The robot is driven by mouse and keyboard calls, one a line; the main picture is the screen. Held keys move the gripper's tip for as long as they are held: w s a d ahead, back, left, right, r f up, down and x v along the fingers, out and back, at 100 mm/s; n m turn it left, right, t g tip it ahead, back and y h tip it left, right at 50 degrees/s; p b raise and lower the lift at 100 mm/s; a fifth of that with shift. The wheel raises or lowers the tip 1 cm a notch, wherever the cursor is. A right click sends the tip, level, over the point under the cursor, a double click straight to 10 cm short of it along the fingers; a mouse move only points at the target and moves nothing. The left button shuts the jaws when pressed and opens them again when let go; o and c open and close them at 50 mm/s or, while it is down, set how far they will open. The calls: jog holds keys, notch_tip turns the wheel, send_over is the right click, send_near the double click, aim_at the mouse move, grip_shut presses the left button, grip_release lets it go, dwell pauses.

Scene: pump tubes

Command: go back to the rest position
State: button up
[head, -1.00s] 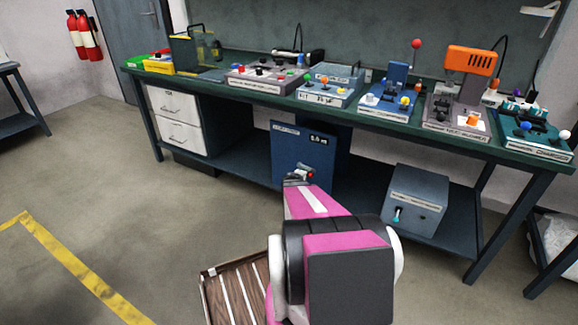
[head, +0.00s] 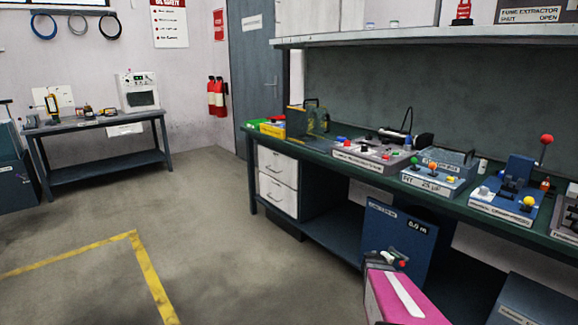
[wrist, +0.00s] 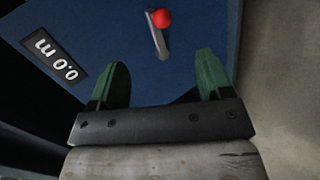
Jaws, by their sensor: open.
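My gripper (wrist: 162,85) shows in the wrist view with its two green fingers spread apart and nothing between them. Beyond the fingers is a blue panel (wrist: 110,40) with a red-tipped lever (wrist: 160,32) and a display reading 0.0 m. In the head view the same blue panel (head: 385,225) stands under the bench, and my pink arm reaches toward it from the bottom edge. The gripper's fingers are not clear in the head view. I cannot tell whether they touch the panel.
A long green-topped bench (head: 340,165) holds several fixtures along the right. White drawers (head: 278,182) are under its left end. A second table (head: 100,122) stands at the back left. Open floor with a yellow line (head: 150,275) lies at the left.

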jog(key=s+a+r+m+g+y, duration=0.1)
jog(key=s+a+r+g+y, duration=0.1)
jog(key=s+a, duration=0.3)
jog(key=s+a+r+m+g+y, duration=0.2)
jog(key=s+a+r+y, duration=0.2)
jog(key=a, duration=1)
jog(key=s+a+r+m+g+y, duration=0.2)
jog(key=s+a+r+y, duration=0.2)
jog(key=a, duration=0.6)
jog(key=s, duration=0.2)
jog(key=shift+s+r, duration=0.35)
